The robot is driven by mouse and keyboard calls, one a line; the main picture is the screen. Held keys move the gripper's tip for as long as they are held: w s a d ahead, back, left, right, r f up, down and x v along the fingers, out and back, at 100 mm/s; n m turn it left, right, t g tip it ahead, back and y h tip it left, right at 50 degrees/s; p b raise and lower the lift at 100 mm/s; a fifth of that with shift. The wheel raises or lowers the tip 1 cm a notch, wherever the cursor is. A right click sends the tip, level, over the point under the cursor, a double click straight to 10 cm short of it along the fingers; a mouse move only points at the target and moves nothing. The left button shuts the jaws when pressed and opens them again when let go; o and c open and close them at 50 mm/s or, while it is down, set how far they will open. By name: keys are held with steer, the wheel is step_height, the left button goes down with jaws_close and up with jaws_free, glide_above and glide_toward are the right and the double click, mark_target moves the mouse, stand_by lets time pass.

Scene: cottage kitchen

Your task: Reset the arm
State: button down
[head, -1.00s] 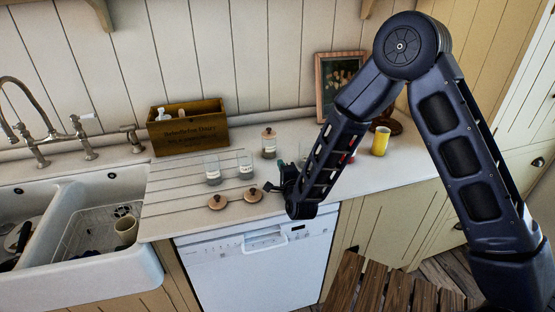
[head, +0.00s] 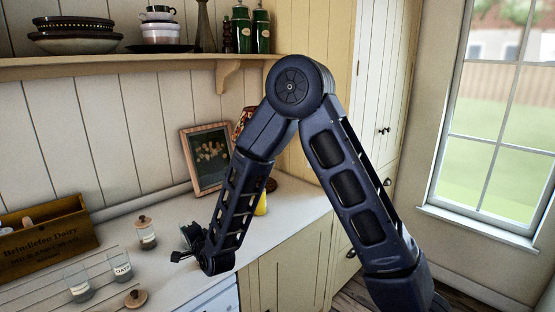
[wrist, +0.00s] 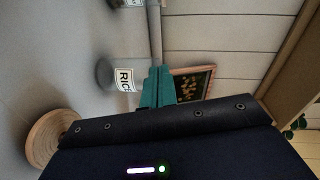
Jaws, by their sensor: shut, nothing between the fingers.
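My dark arm is bent with its elbow high in the head view. My gripper (head: 180,253) hangs at the end of the forearm over the counter (head: 195,283), right of the glass jars. In the wrist view the teal fingers of my gripper (wrist: 157,90) are together with nothing between them. A glass jar labelled RICE (wrist: 122,78) shows just past the fingertips, apparently apart from them.
A lidded jar (head: 147,237), two open jars (head: 121,266) (head: 77,284) and a wooden lid (head: 136,299) stand left of my gripper. A wooden box (head: 45,243), a picture frame (head: 207,158) and a partly hidden yellow cup (head: 261,205) are behind. A shelf (head: 130,65) runs above.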

steer(key=w+d+r+n+g+h, duration=0.1)
steer(key=w+d+r+n+h, duration=0.3)
steer(key=d, duration=0.6)
steer(key=w+d+r+m+g, duration=0.1)
steer(key=w+d+r, duration=0.2)
steer(key=d+r, duration=0.5)
steer(key=w+d+r+n+g+h, duration=0.1)
steer(key=w+d+r+n+h, duration=0.15)
steer(key=d, duration=0.95)
steer(key=s+d+r+n+g+h, duration=0.1)
steer(key=s+d+r+g+h, duration=0.1)
steer(key=s+d, duration=0.8)
steer(key=s+d+r+g+h, duration=0.2)
steer(key=s+d, duration=0.9)
steer(key=d, duration=0.8)
steer(key=shift+r+n+h, duration=0.35)
steer(key=shift+r+h, duration=0.2)
steer(key=shift+r, duration=0.25)
steer(key=shift+d, duration=0.1)
